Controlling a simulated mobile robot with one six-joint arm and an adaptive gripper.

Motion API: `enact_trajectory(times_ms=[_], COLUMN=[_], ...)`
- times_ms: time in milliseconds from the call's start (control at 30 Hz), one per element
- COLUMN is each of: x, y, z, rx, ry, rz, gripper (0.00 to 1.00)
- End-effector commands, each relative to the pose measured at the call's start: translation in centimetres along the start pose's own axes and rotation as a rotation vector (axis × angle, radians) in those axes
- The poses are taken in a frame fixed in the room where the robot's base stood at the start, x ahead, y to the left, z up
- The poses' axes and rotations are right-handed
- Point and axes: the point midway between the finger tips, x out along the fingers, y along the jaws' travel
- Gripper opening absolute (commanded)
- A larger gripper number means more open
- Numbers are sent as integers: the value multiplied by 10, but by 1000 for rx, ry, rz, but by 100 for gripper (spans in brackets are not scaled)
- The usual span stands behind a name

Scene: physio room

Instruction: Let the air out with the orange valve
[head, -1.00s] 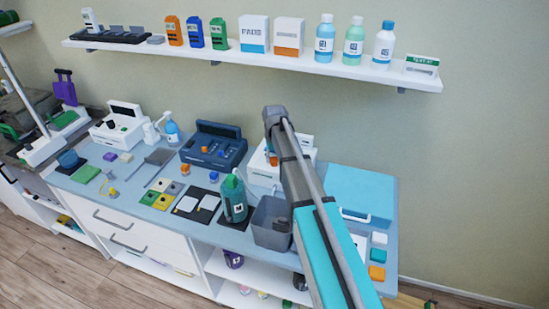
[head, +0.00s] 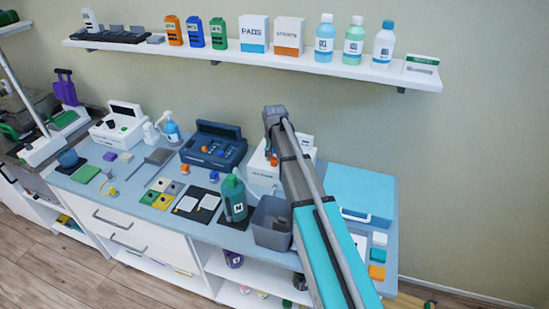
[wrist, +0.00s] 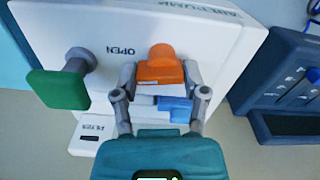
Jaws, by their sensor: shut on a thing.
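The orange valve (wrist: 160,70) is a knob on the face of the white air pump (wrist: 112,28) in the wrist view. The word OPEN is printed beside it, upside down in this picture. My gripper (wrist: 160,78) is shut on the valve, with one finger at each side. In the head view the white pump (head: 262,172) stands on the counter, partly behind my arm. A small orange part (head: 273,160) shows there next to my arm; my fingertips are hidden in that view.
A green paddle on a grey stem (wrist: 60,88) juts from the pump left of my gripper. A dark blue device (wrist: 285,80) stands to the right. In the head view, a green bottle (head: 233,200) and a grey bin (head: 270,225) stand in front of the pump.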

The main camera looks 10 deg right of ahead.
Motion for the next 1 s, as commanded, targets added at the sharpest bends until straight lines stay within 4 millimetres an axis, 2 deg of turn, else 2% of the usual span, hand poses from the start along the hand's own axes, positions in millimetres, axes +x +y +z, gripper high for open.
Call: enact_trajectory(times_ms=[167, 200, 333, 367, 1000], x=[0, 0, 0, 0, 0], y=[0, 0, 0, 0, 0], z=[-1, -1, -1, -1, 0], rx=[-1, -1, -2, -2, -39], ry=[2, 2, 1, 1, 0], rz=[-1, -1, -1, -1, 0], gripper=[9, 64, 89, 91, 91])
